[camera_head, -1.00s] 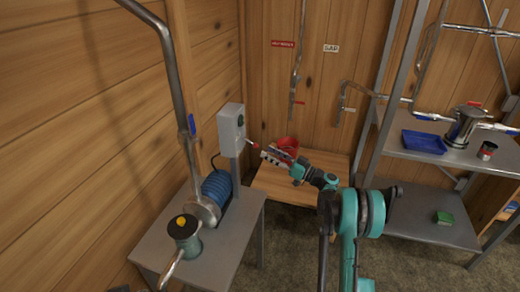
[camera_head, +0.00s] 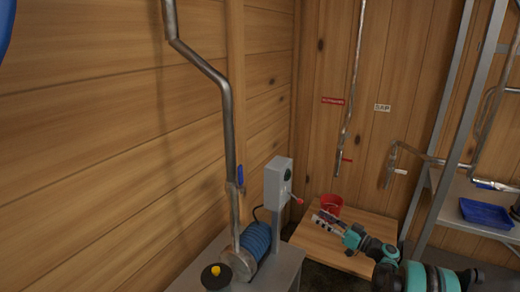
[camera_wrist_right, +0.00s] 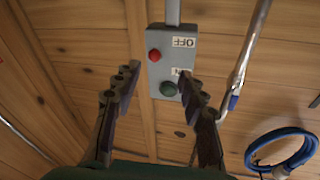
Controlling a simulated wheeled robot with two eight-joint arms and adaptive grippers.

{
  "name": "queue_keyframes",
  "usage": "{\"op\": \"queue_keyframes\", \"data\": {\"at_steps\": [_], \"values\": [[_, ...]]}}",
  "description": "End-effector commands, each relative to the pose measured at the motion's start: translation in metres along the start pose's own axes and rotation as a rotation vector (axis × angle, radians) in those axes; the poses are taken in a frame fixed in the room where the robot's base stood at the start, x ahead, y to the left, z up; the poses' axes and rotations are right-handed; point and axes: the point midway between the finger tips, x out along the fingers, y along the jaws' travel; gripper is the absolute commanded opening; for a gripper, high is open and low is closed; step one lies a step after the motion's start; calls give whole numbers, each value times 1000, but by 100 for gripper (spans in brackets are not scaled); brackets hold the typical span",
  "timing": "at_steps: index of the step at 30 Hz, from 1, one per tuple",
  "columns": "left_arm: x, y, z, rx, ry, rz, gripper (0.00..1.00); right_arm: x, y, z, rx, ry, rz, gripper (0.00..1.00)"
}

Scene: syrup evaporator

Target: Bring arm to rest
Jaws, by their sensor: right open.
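My right gripper (camera_head: 326,222) reaches in from the lower right in the head view, in front of the wooden table and beside the grey switch box (camera_head: 278,184). In the right wrist view its two fingers (camera_wrist_right: 152,85) are spread wide with nothing between them. The right finger overlaps the box's lower label. My left gripper is out of view.
A red bucket (camera_head: 332,203) stands on the wooden table (camera_head: 372,224). A metal shelf with a blue tray (camera_head: 486,213) is at right.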

Motion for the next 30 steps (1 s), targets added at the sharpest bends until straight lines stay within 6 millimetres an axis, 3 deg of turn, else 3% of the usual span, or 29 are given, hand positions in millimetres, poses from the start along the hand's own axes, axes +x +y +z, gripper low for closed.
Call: {"op": "queue_keyframes", "data": {"at_steps": [6, 10, 14, 21, 27, 30], "values": [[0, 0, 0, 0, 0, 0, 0, 34, -75, -13, 126, -255, 39, 42], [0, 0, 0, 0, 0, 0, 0, 36, -128, -12, 193, -421, 101, 42], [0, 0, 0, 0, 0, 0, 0, 23, -181, -7, 238, -569, 185, 42], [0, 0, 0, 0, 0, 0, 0, -34, -268, 12, 264, -784, 382, 42], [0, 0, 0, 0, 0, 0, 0, -102, -321, 34, 229, -893, 573, 42], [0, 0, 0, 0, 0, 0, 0, -136, -338, 46, 195, -920, 664, 42]]}}
